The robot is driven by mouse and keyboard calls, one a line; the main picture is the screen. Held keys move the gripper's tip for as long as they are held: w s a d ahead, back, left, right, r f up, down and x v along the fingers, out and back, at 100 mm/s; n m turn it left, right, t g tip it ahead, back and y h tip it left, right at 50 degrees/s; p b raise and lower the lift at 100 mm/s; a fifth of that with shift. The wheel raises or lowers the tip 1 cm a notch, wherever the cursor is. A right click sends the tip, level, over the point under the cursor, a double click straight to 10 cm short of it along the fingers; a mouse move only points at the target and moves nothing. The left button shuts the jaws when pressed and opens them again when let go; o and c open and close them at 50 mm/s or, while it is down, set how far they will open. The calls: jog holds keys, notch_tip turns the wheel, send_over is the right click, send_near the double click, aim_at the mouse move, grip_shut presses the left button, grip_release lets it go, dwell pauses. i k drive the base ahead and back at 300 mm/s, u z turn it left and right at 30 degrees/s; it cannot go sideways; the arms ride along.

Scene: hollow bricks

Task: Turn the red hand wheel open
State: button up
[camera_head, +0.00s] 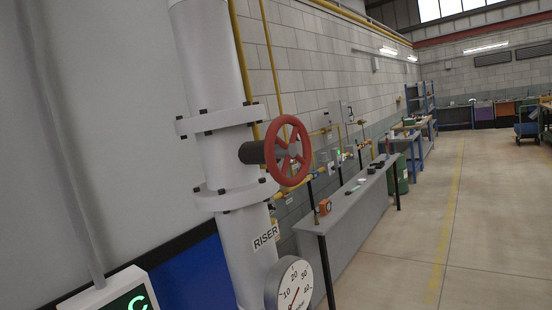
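The red hand wheel (288,150) sits on a dark stem (252,152) that sticks out to the right from a thick white vertical pipe (228,160). The wheel is between two bolted flanges and shows at an angle, with its spokes visible. The pipe bears a "RISER" label (265,236), and a round dial gauge (290,287) is below it. My gripper is not in this view, and nothing is seen touching the wheel.
A grey bench (345,222) with small items runs along the block wall behind the pipe. A screen box (118,292) is at the lower left. Yellow pipes (241,50) run behind the white pipe. The floor (480,200) on the right is clear.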

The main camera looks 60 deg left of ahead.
aim_at(282, 150)
jog(key=u, duration=2.65)
jog(key=k, duration=0.9)
jog(key=z, duration=2.05)
jog(key=i, duration=1)
jog(key=u, duration=0.05)
